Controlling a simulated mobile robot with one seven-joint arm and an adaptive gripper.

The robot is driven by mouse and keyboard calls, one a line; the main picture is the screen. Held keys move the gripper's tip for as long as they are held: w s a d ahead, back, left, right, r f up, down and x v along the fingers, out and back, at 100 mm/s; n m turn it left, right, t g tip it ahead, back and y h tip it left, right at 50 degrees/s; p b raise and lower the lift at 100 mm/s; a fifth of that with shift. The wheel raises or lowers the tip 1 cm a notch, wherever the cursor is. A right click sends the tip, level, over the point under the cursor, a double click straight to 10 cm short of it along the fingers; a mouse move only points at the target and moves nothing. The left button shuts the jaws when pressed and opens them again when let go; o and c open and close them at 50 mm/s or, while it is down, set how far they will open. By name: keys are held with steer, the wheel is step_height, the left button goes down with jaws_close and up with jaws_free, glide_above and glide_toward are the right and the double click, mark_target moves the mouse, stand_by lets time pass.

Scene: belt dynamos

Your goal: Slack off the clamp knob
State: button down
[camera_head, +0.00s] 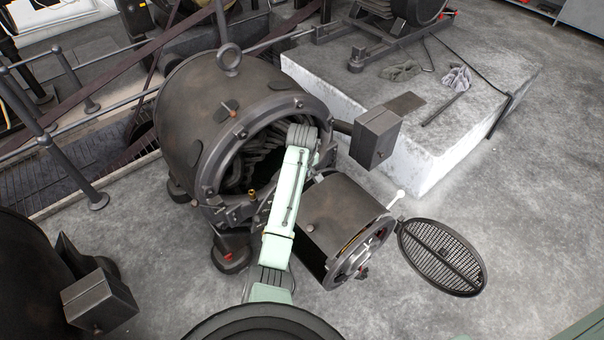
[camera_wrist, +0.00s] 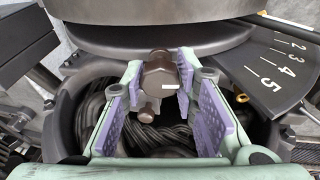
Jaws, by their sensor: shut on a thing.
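The clamp knob (camera_wrist: 158,76) is a brown, lobed knob with a small white mark, seen in the wrist view below a large dark round rim. My gripper (camera_wrist: 162,68), with purple pads on pale green fingers, is closed on it, one pad on each side. A dark scale plate (camera_wrist: 262,78) with white numbers 2 to 5 lies to the right of the knob. In the head view my arm reaches to the open end of the large dark dynamo (camera_head: 205,115); the gripper and knob are hidden there.
Cable windings (camera_wrist: 165,137) show inside the opening behind my fingers. A dark drum-shaped part (camera_head: 338,212) stands in front of the dynamo, with a round mesh cover (camera_head: 442,257) swung out beside it. A box (camera_head: 375,138) juts out at right. The floor at lower right is clear.

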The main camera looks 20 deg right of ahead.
steer(key=shift+n, duration=1)
steer(key=shift+a, duration=0.1)
steer(key=c, duration=1.6)
jaws_free()
steer(key=shift+o, duration=0.2)
steer(key=shift+r, duration=0.1)
steer(key=d+v, duration=0.1)
steer(key=v, duration=1)
steer(key=shift+a+r, duration=0.4)
steer(key=shift+r, duration=0.05)
